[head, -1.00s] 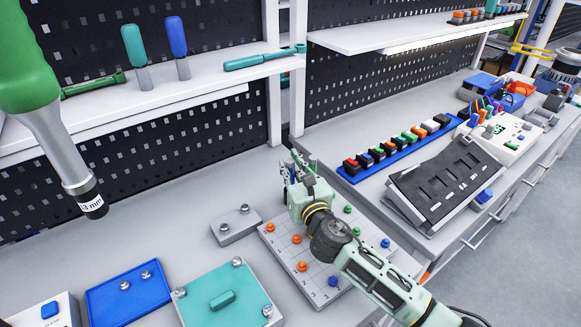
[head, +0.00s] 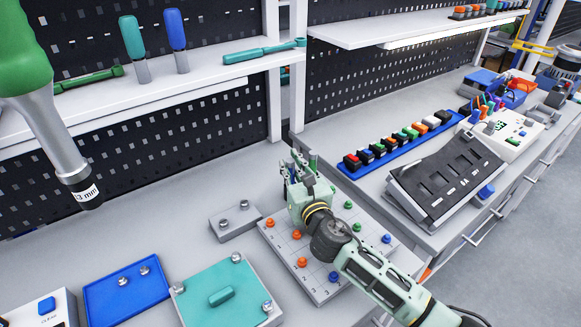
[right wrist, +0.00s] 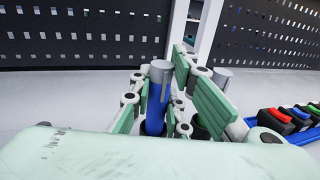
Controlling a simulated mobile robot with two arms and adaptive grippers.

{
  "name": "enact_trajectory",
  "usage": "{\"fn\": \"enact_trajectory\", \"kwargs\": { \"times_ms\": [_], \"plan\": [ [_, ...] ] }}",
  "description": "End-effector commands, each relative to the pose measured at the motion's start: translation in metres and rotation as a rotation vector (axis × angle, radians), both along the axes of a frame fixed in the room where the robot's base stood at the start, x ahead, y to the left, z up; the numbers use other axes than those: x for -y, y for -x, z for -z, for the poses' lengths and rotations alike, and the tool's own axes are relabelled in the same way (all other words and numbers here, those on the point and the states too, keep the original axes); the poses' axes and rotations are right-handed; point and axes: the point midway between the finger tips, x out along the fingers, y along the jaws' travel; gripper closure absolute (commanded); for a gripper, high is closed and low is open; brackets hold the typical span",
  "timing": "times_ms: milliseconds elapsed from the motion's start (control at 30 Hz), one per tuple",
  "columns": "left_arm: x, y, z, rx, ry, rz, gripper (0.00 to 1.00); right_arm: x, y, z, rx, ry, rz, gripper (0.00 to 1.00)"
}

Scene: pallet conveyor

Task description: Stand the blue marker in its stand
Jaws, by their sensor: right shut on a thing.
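My right gripper (head: 306,172) is over the far end of the grey numbered board in the head view, with its fingers pointing away from me. In the right wrist view its fingers (right wrist: 160,108) are shut on the blue marker (right wrist: 155,118), which is upright with its grey cap up. A second grey-capped item (right wrist: 221,78) stands just right of the fingers, partly hidden behind the right one. I cannot make out the stand; the gripper hides what is under the marker. My left gripper is not in view.
The grey board (head: 322,285) holds orange, green and blue pegs. A small grey block (head: 235,222), a teal plate (head: 205,308) and a blue plate (head: 128,292) lie to the left. A blue rail (head: 400,148) of coloured blocks is at right.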

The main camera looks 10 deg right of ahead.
Motion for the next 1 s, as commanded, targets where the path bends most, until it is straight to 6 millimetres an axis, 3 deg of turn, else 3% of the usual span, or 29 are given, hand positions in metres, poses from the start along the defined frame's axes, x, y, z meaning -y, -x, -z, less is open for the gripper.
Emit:
{"fn": "enact_trajectory", "kwargs": {
  "times_ms": [267,633,767,1000],
  "plan": [
    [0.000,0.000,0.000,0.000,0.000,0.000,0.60,0.000,0.000,0.000,0.000,0.000,0.000,0.62],
    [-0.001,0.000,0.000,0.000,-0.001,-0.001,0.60,0.001,0.004,0.001,-0.001,0.000,0.000,0.62],
    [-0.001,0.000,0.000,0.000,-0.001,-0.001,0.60,0.003,0.021,0.001,-0.002,0.001,-0.001,0.62],
    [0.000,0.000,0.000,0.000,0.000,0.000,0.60,0.009,0.072,0.002,-0.003,0.001,-0.002,0.62]
  ]
}}
